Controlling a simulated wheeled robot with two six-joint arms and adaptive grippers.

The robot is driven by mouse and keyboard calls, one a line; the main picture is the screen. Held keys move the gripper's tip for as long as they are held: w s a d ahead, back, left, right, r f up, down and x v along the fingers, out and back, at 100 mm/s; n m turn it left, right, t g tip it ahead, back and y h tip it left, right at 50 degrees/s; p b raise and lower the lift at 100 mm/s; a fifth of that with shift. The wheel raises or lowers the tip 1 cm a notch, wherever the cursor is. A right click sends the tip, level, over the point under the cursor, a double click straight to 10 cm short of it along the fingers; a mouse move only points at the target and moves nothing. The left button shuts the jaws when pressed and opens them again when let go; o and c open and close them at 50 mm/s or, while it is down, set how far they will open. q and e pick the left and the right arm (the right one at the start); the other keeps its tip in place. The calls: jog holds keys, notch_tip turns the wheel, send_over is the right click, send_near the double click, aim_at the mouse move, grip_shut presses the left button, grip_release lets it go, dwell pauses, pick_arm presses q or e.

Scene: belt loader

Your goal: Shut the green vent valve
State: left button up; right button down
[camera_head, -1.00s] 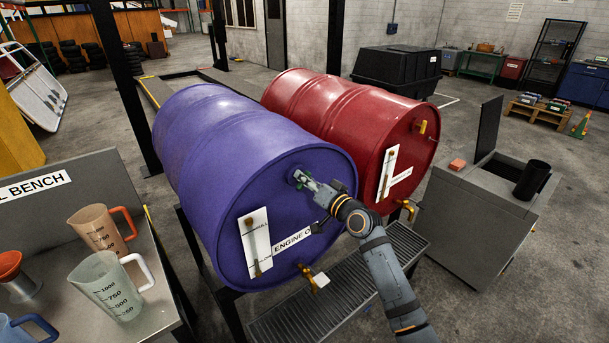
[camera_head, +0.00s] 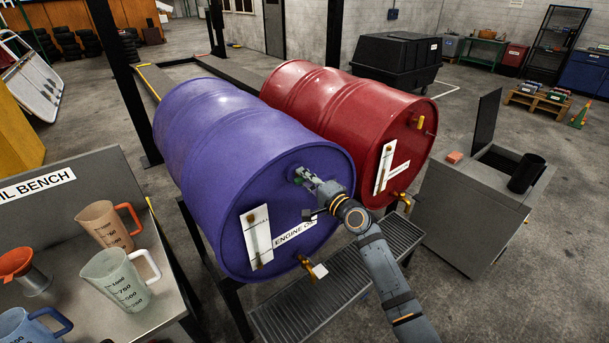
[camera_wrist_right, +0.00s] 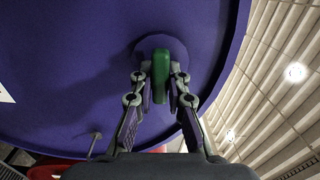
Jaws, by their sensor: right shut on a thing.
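The green vent valve (camera_wrist_right: 161,75) is on the end face of the purple drum (camera_head: 250,130), near its upper right. In the right wrist view its green handle stands lengthwise between my fingers. My right gripper (camera_head: 302,178) is shut on the green handle, one finger on each side; it also shows in the right wrist view (camera_wrist_right: 160,82). In the head view the gripper hides most of the valve. My left gripper is not in view.
A red drum (camera_head: 330,95) lies beside the purple one. A brass tap (camera_head: 305,264) sticks out low on the purple drum, above a grated tray (camera_head: 345,290). A bench (camera_head: 160,315) with jugs and a funnel stands at left. A grey cabinet (camera_head: 455,220) stands at right.

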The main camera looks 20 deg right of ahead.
jog(key=shift+m, duration=0.4)
jog(key=c, duration=1.3)
grip_release()
jog(key=v, duration=1.2)
